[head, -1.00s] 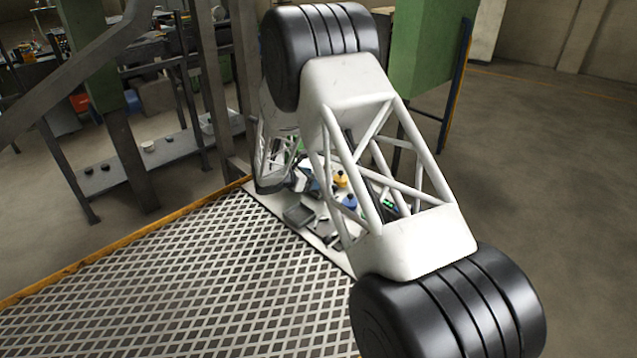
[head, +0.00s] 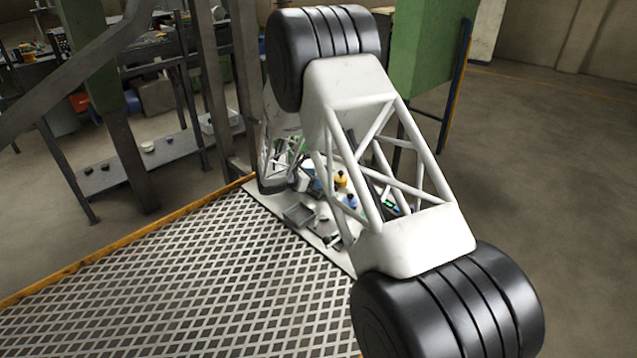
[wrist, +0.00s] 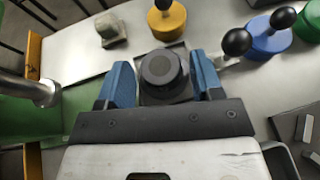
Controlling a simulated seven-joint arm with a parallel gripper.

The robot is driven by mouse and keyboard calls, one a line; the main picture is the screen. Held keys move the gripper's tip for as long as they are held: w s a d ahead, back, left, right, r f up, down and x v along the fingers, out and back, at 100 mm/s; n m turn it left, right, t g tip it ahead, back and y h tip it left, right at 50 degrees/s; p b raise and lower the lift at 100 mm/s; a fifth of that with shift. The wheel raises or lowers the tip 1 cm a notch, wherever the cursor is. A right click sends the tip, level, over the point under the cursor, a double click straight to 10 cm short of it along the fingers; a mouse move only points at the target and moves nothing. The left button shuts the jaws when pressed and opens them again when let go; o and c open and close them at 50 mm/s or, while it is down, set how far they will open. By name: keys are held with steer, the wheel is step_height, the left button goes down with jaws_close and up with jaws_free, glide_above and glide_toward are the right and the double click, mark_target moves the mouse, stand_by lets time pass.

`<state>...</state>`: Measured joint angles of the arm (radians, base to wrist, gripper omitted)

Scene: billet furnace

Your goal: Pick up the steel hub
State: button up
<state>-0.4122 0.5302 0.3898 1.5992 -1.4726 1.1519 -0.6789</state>
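In the wrist view, a dark grey round piece with a ringed top, which looks like the steel hub (wrist: 163,71), stands upright on a squarish dark base. My gripper (wrist: 162,78) has its two blue fingers open on either side of it. A gap shows between each finger and the round piece. How far down the fingers reach beside it cannot be told. In the head view my own arm hides the gripper, and I cannot make out the hub there.
A yellow knobbed piece (wrist: 167,22) stands just beyond the hub. A blue knobbed piece (wrist: 264,38) is at the right, and a grey block (wrist: 110,30) at the upper left. The white worktop (head: 330,250) is crowded. A rail and post (wrist: 40,92) stand at the left.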

steer(key=shift+c, duration=1.2)
steer(key=shift+r, duration=0.15)
steer(key=shift+r, duration=0.75)
step_height(320, 180, up, 2)
steer(key=shift+r, duration=0.1)
steer(key=s+d, duration=0.1)
steer(key=s, duration=0.4)
steer(key=s+d, duration=0.1)
steer(key=s, duration=0.4)
steer(key=s+d+r, duration=0.1)
steer(key=s, duration=0.4)
steer(key=shift+s+d, duration=0.3)
steer(key=shift+w, duration=0.1)
